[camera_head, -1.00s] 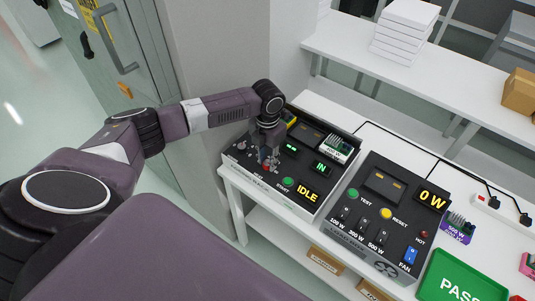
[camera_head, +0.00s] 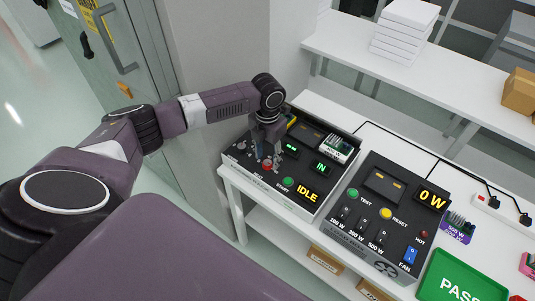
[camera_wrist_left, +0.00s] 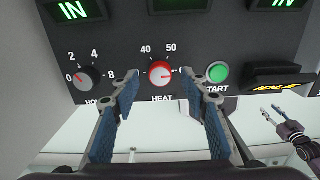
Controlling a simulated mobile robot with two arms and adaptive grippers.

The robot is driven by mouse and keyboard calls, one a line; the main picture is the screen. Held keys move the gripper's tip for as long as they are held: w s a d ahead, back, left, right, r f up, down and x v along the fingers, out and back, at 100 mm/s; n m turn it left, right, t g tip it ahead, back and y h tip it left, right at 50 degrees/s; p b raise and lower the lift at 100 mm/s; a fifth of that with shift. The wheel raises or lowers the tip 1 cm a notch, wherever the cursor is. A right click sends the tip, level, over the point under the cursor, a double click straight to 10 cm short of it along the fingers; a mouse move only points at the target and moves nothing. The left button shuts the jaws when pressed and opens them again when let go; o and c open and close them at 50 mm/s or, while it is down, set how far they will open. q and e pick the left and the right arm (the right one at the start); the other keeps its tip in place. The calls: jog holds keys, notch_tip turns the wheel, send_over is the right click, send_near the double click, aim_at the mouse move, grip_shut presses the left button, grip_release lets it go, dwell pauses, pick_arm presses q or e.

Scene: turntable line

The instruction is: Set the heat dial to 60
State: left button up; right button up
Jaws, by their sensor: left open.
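The heat dial (camera_wrist_left: 160,74) is a red and white round knob labelled HEAT on the black panel. The marks 40 and 50 show above it, and a mark starting with 6 at its right is partly hidden by a finger. Its pointer appears to face right, towards that mark. My left gripper (camera_wrist_left: 160,90) is open, with one finger on each side of the dial and visible gaps. In the head view, my left gripper (camera_head: 267,163) is over the front left of the panel. My right gripper (camera_wrist_left: 273,113) shows small at the lower right of the left wrist view, fingers apart.
The hold dial (camera_wrist_left: 77,78) is left of the heat dial, and the green START button (camera_wrist_left: 218,73) is close beside the right finger. The display (camera_head: 307,195) reads IDLE. A second black panel (camera_head: 345,243) stands right on the white table, near a green PASS tray (camera_head: 432,289).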

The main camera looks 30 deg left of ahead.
aim_at(267, 162)
pick_arm(q)
notch_tip(267, 162, up, 10)
jog(key=shift+r, duration=0.25)
dwell(0.6)
